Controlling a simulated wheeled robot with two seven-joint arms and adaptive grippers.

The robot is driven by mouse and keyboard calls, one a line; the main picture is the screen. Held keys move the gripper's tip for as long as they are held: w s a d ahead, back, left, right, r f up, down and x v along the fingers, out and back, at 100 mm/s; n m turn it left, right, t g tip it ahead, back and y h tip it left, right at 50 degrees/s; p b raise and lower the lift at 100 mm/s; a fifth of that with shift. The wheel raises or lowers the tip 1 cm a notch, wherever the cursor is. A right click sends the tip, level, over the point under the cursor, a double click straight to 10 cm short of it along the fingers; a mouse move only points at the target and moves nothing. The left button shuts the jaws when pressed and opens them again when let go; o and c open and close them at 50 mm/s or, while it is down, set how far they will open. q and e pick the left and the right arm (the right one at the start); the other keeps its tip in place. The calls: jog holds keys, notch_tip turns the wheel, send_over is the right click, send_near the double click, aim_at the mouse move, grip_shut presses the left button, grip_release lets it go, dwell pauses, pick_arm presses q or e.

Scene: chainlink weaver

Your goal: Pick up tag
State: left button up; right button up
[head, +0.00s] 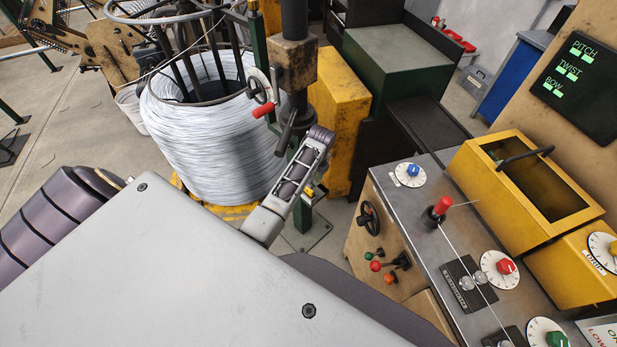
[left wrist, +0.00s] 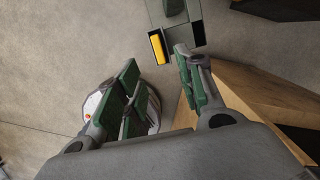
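I cannot make out a tag for certain in either view. My left gripper (left wrist: 156,62) shows in the left wrist view with its green-padded fingers spread apart and nothing seen between the tips. A round white thing (left wrist: 92,104) with a small orange spot is partly hidden behind the left-hand finger; I cannot tell what it is. In the head view a slim grey jointed piece (head: 290,190) reaches up in front of the wire coil; I cannot tell whether it is a gripper finger. My right gripper is not in view.
A control bench (head: 435,205) with knobs, levers and a yellow box (head: 475,160) fills the right. Open concrete floor lies at left.

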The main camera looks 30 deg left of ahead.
pick_arm(q)
send_over(309, 189)
jog(key=d, duration=0.1)
jog(key=shift+f, duration=2.1)
jog(key=shift+f, duration=0.1)
jog(key=shift+a+f+p, duration=0.15)
jog(key=shift+a+f, duration=0.05)
jog(key=shift+f, duration=0.6)
jog(key=shift+a+f+p, duration=0.15)
jog(key=shift+f, duration=0.65)
jog(key=shift+a+f+p, duration=0.15)
jog(key=shift+a+f, duration=0.05)
jog(key=shift+f, duration=0.6)
jog(key=shift+c, duration=0.3)
grip_shut()
